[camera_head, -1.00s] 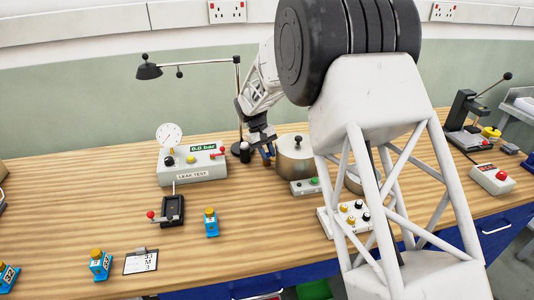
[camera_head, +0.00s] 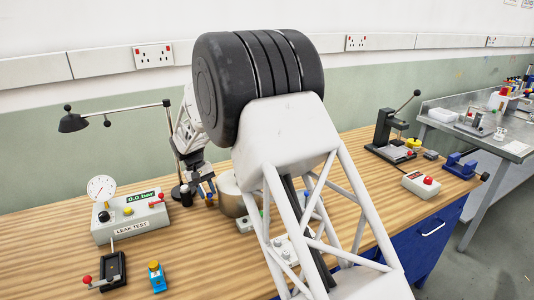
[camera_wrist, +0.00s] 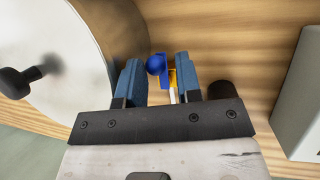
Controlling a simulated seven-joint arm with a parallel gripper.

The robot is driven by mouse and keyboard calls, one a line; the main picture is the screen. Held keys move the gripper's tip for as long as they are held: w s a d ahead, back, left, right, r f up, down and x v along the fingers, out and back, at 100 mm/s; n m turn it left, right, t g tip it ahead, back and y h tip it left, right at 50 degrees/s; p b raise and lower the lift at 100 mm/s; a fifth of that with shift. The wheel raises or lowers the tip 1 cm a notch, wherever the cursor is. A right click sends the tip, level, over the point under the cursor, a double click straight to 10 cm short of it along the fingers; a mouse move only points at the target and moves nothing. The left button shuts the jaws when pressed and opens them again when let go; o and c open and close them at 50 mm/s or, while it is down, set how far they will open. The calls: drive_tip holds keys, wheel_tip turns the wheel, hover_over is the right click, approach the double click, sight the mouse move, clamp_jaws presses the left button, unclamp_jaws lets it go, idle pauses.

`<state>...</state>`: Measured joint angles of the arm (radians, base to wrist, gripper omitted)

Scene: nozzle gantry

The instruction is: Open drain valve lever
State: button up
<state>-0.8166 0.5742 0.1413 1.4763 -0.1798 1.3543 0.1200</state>
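The blue ball-ended lever (camera_wrist: 156,65) shows between my gripper's fingertips in the wrist view, with a blue and yellow fitting and a thin white part beside it. I cannot tell for certain that this is the drain valve lever. My gripper (camera_wrist: 160,70) has its two blue fingers apart, one on each side of the ball, and neither clearly presses on it. In the head view my gripper (camera_head: 205,188) points down beside the metal pot (camera_head: 231,197), which my arm partly hides. The leak test box (camera_head: 132,222) stands left of it, with a red-ended lever (camera_head: 155,204) and a gauge.
A dark lamp (camera_head: 73,122) on a stand rises behind my gripper. The black clamp (camera_head: 113,271) and a blue part with a yellow cap (camera_head: 157,277) lie in front of the box. The pot (camera_wrist: 60,55) is close left of my fingers; a pale box (camera_wrist: 300,95) is right.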

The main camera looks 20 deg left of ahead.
drive_tip(key=s+v, duration=0.1)
drive_tip(key=v, duration=0.6)
drive_tip(key=d+r+m+y, duration=0.2)
drive_tip(key=d+r+m, duration=0.3)
drive_tip(key=d, duration=0.8)
drive_tip(key=d+r+m+t+y, duration=0.1)
drive_tip(key=d+r+m, duration=0.4)
drive_tip(key=d+r, duration=0.3)
drive_tip(key=shift+d+r+t+y, duration=0.2)
drive_tip(key=shift+d+t+y, duration=0.15)
drive_tip(key=shift+d, duration=2.05)
drive_tip(key=shift+w, duration=0.15)
